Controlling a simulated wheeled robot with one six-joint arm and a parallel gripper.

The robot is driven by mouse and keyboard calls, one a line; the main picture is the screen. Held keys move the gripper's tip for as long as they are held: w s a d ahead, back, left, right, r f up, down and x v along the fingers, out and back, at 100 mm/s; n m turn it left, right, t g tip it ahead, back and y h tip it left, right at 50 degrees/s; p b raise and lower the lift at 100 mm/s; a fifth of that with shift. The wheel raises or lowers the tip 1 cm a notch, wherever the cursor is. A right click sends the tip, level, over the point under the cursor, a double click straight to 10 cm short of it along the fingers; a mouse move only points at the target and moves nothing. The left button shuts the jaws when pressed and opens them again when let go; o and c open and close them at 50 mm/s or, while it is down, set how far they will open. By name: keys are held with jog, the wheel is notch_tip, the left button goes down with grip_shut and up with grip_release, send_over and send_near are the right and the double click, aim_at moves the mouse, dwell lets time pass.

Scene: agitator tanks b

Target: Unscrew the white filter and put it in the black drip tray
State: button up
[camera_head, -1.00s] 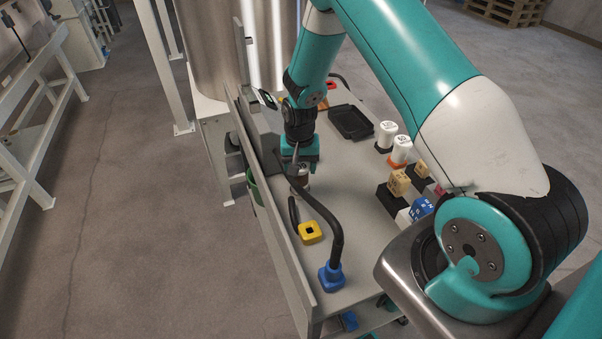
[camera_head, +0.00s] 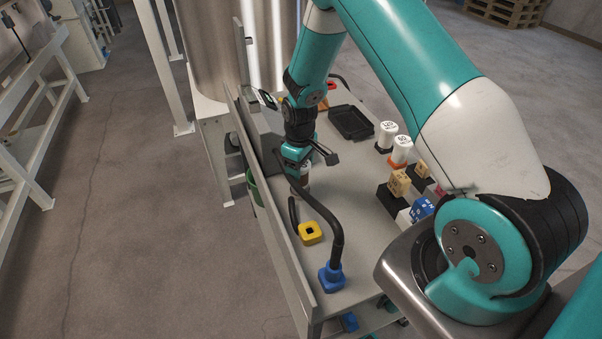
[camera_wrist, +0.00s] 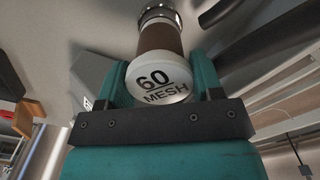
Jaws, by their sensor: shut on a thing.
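The white filter (camera_wrist: 164,82) is marked "60 MESH" in the wrist view. A brown band and a metal collar show beyond its white end. My gripper (camera_wrist: 160,85) is shut on it, with a teal finger on each side. In the head view, my gripper (camera_head: 298,172) is over the table near the upright panel, and the filter below it is mostly hidden. The black drip tray (camera_head: 351,123) lies on the table to the upper right of my gripper and looks empty.
Two white cartridges, one on a black base (camera_head: 387,136) and one on an orange base (camera_head: 400,150), stand right of the tray. Tan and blue blocks are nearer. A dark bent pipe with a blue fitting (camera_head: 331,277) and a yellow fitting (camera_head: 311,232) are in front. A large steel tank stands behind.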

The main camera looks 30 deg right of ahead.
jog(key=n, duration=0.5)
jog(key=o, duration=1.4)
jog(key=shift+r+p, duration=0.9)
jog(key=shift+r, duration=0.45)
jog(key=shift+f, duration=0.15)
jog(key=m, duration=0.3)
jog(key=shift+m, duration=0.3)
jog(key=m, duration=0.8)
jog(key=shift+b, duration=0.3)
